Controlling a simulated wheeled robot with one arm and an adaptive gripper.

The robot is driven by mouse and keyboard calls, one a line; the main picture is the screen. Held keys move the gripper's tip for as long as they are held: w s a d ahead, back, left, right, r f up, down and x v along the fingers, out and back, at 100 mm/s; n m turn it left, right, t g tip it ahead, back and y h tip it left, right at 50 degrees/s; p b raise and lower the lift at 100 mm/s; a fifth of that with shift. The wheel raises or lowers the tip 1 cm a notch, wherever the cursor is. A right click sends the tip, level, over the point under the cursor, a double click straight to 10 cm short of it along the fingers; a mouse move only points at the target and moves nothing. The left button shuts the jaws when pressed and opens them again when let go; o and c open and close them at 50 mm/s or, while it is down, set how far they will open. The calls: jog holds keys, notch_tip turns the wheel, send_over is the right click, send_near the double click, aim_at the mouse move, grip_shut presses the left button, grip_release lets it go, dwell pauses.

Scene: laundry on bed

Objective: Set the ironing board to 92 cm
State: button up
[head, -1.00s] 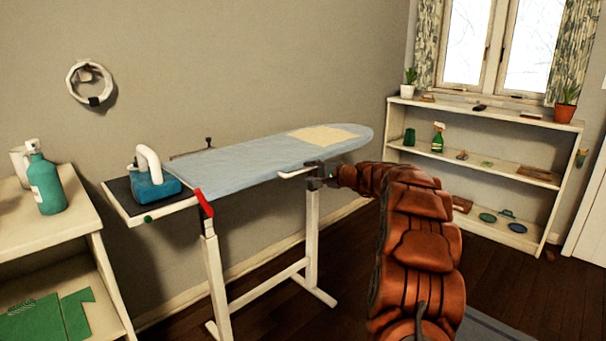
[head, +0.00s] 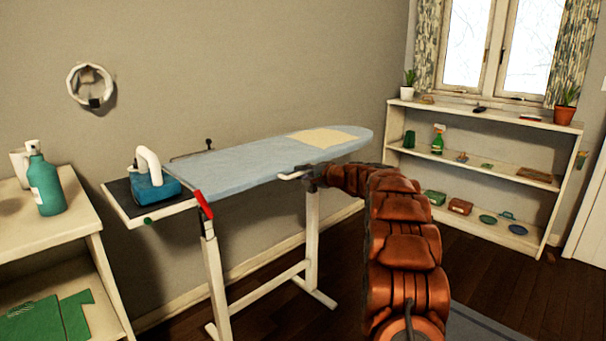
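The ironing board (head: 250,167) has a light blue cover and stands on a white frame (head: 217,282), near the wall. A red lever (head: 204,204) sticks up at the top of its left leg. A white bar (head: 290,176) shows at the board's near edge, toward the right. My gripper (head: 309,171) is at the right end of this bar, by the top of the right leg. It is small and dark here, so whether its fingers are closed on the bar is unclear. No height scale is readable.
A blue iron (head: 152,184) stands on the dark rest at the board's left end. A pale yellow cloth (head: 322,137) lies on the board. A side table (head: 70,232) with a teal bottle (head: 44,186) is at left. A shelf (head: 480,160) stands at right under the window.

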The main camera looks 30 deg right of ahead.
grip_shut()
jog(key=shift+w+a+r+p, duration=0.15)
jog(key=shift+r+p, duration=0.5)
jog(key=shift+r, duration=0.75)
jog(key=shift+r+p, duration=1.95)
jog(key=shift+r, duration=1.05)
jog(key=shift+o, duration=2.2)
grip_release()
jog(key=shift+o, duration=0.3)
jog(key=shift+f, duration=0.15)
jog(key=shift+s, duration=0.25)
